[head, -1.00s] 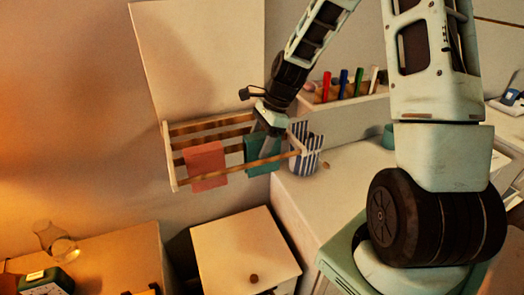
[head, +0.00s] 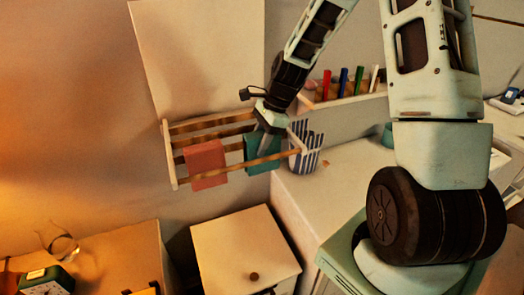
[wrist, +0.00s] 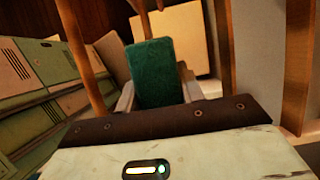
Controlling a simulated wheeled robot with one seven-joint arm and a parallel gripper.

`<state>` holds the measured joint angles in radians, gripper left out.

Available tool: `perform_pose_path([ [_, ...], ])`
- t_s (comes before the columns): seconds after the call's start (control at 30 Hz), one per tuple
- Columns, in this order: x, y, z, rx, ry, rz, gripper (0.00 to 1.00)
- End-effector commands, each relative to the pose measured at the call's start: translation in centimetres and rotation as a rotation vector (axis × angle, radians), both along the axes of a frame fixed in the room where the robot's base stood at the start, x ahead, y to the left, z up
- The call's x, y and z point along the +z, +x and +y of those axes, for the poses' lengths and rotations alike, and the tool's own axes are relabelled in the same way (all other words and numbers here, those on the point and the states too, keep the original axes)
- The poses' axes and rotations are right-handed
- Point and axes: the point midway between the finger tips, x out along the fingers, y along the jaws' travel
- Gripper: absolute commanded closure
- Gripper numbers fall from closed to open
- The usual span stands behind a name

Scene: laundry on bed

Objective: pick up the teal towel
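The teal towel (head: 262,163) hangs on the right part of a wooden wall rack (head: 170,165) in the head view. In the wrist view, the towel (wrist: 151,72) stands as a dark teal panel straight ahead, its lower part hidden by my gripper body. My gripper (head: 266,148) is at the towel, reaching down from above right. In the wrist view, the pale fingers of my gripper (wrist: 155,88) are apart, one on each side of the towel. I cannot tell whether they touch it.
A pink towel (head: 206,163) hangs left on the rack. A blue-and-white striped container (head: 308,155) is close on the right. Pens (head: 343,82) stand on a ledge behind. A cabinet (head: 245,245) is below; wooden rails (wrist: 85,55) flank the wrist view.

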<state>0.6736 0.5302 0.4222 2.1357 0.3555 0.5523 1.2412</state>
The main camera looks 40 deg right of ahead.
Motion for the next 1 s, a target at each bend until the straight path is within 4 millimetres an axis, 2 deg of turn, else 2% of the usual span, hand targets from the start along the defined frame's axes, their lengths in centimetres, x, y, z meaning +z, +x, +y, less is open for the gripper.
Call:
perform_pose_path([
  [0.37,0.1,0.0,0.0,0.001,0.0,0.0,0.85],
  [0.57,1.1,0.0,0.0,0.0,-0.002,-0.002,0.85],
  [0.77,3.8,0.1,0.0,0.0,-0.004,-0.006,0.85],
  [1.0,8.9,0.1,0.0,0.001,-0.004,-0.007,0.85],
])
